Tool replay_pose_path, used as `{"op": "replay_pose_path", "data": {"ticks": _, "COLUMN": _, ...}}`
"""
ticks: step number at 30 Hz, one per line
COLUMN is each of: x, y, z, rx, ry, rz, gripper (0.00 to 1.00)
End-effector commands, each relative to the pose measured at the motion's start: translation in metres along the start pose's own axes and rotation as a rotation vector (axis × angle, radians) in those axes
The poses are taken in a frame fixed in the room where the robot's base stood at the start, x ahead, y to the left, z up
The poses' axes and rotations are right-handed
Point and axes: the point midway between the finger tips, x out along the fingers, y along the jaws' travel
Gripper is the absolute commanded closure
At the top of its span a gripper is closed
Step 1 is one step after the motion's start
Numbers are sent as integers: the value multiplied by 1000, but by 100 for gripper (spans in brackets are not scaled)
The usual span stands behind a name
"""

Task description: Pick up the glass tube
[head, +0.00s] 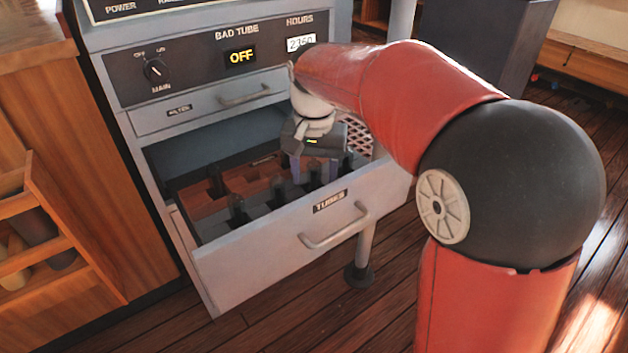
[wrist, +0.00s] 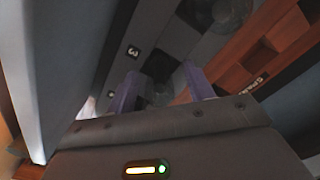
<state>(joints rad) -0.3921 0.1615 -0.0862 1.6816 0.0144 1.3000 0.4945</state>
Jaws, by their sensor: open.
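The open drawer (head: 270,242) labelled TUBES holds several dark glass tubes, one of them a glass tube (head: 238,210) at the near left. My gripper (head: 308,172) points down into the drawer, toward its right part. In the wrist view my gripper (wrist: 162,90) has its two purple fingers apart. A dim, see-through glass tube (wrist: 159,92) shows between them, in a dark square slot. I cannot tell whether the fingers touch it. Another glass tube (wrist: 226,12) stands further off in the wrist view. The gripper body hides part of the drawer in the head view.
A reddish-brown block (head: 205,197) and grey slotted strip fill the drawer, with printed slot numbers. The drawer's front wall and handle (head: 335,230) are close to the gripper. Above is a shut drawer (head: 210,100) and a panel reading BAD TUBE OFF (head: 240,57). A wooden rack (head: 40,230) stands left.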

Motion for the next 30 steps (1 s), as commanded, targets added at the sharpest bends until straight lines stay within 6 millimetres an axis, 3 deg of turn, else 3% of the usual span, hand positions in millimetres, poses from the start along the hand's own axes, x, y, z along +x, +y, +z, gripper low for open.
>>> {"op": "replay_pose_path", "data": {"ticks": 3, "x": 0, "y": 0, "z": 0, "rx": 0, "ry": 0, "rz": 0, "gripper": 50}}
{"op": "replay_pose_path", "data": {"ticks": 14, "x": -1, "y": 0, "z": 0, "rx": 0, "ry": 1, "rz": -1, "gripper": 96}}
{"op": "replay_pose_path", "data": {"ticks": 23, "x": -4, "y": 0, "z": 0, "rx": 0, "ry": 2, "rz": -1, "gripper": 96}}
{"op": "replay_pose_path", "data": {"ticks": 30, "x": -31, "y": 0, "z": -1, "rx": 0, "ry": 4, "rz": -2, "gripper": 96}}
